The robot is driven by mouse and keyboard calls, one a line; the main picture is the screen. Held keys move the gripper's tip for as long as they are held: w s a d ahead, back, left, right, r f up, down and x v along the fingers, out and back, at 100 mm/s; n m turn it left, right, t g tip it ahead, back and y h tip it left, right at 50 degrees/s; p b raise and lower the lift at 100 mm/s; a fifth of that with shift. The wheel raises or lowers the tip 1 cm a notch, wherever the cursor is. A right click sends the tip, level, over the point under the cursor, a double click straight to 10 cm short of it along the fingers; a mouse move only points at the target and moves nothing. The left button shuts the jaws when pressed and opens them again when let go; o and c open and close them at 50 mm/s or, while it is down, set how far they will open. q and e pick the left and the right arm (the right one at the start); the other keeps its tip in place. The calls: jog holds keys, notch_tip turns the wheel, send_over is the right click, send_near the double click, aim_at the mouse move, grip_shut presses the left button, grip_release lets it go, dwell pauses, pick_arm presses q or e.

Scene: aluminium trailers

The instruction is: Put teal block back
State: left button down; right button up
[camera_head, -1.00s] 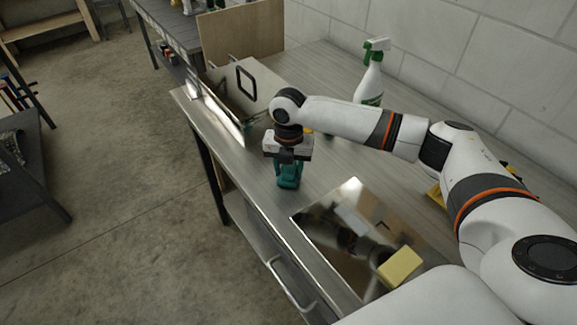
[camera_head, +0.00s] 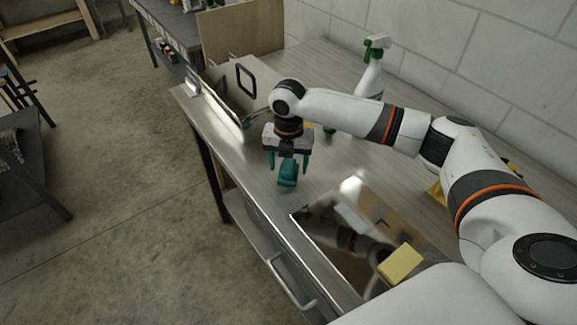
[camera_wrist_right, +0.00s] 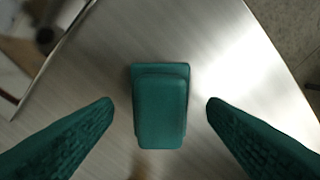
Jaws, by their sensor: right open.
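The teal block (camera_head: 287,175) stands on the metal worktop near its front edge. It also shows in the right wrist view (camera_wrist_right: 160,108), centred between the fingers. My right gripper (camera_head: 287,164) points down over the block. Its two teal fingers are open, one on each side of the block, with a clear gap on both sides in the wrist view (camera_wrist_right: 160,107). The block is not held. My left gripper is not in view.
A mirror-like plate (camera_head: 335,240) lies to the right, with a yellow block (camera_head: 400,264) on it. A metal box with a square handle (camera_head: 246,82) stands at the back left. A spray bottle (camera_head: 371,75) stands near the wall.

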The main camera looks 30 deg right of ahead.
aim_at(288, 165)
notch_tip(288, 165, up, 11)
jog(key=b, duration=0.1)
jog(key=shift+f, duration=0.15)
dwell(0.4)
